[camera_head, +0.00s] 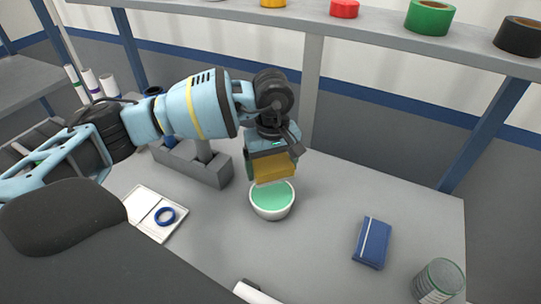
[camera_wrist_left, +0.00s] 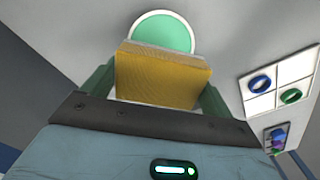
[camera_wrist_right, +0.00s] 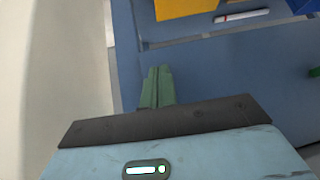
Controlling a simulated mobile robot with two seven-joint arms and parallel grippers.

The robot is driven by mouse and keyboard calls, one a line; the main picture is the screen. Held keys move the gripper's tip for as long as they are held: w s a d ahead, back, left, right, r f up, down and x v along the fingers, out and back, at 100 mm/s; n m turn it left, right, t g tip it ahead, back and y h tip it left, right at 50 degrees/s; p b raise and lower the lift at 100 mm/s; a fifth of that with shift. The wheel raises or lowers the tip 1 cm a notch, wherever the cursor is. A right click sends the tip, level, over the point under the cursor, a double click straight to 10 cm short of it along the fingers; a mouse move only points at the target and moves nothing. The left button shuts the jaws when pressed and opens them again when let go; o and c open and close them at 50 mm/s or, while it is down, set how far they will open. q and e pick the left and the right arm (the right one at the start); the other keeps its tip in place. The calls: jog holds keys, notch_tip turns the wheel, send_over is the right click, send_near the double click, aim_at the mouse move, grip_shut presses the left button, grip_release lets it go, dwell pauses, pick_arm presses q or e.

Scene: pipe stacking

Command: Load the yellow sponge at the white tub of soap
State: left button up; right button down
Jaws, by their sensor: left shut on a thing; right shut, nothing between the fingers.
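A white tub of green soap (camera_head: 272,201) stands on the grey table, and it also shows in the left wrist view (camera_wrist_left: 163,30). My left gripper (camera_head: 272,165) is shut on the yellow sponge (camera_head: 272,168) just above the tub's far rim. In the left wrist view the sponge (camera_wrist_left: 160,77) sits between the green fingers and covers the lower part of the tub. I cannot tell whether the sponge touches the soap. My right gripper (camera_wrist_right: 157,87) shows only in the right wrist view, shut and empty, away from the tub.
A white tray (camera_head: 147,222) with a blue ring lies to the left, and a grey block holder (camera_head: 200,172) stands behind it. A blue box (camera_head: 372,242) and a tin can (camera_head: 438,280) are to the right. A shelf (camera_head: 330,27) with tape rolls runs above the back.

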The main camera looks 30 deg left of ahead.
aim_at(272, 194)
pick_arm(q)
jog(key=shift+s+d+f, duration=0.1)
jog(key=shift+s+f, duration=0.05)
jog(key=shift+s, duration=0.05)
jog(key=shift+f, duration=0.2)
jog(key=shift+f+b, duration=0.7)
jog(key=shift+f, duration=0.75)
jog(key=shift+f+b, duration=0.4)
jog(key=shift+f, duration=0.85)
pick_arm(e)
jog(key=f, duration=0.1)
jog(key=s+f, duration=0.1)
jog(key=f, duration=0.1)
jog(key=shift+s, duration=0.2)
jog(key=shift+s, duration=0.2)
pick_arm(q)
jog(key=shift+f+b, duration=0.45)
jog(key=shift+f, duration=0.2)
pick_arm(e)
jog(key=shift+s+f+g, duration=0.2)
jog(key=shift+f+g, duration=0.1)
jog(key=shift+f, duration=0.1)
pick_arm(q)
jog(key=shift+r, duration=0.1)
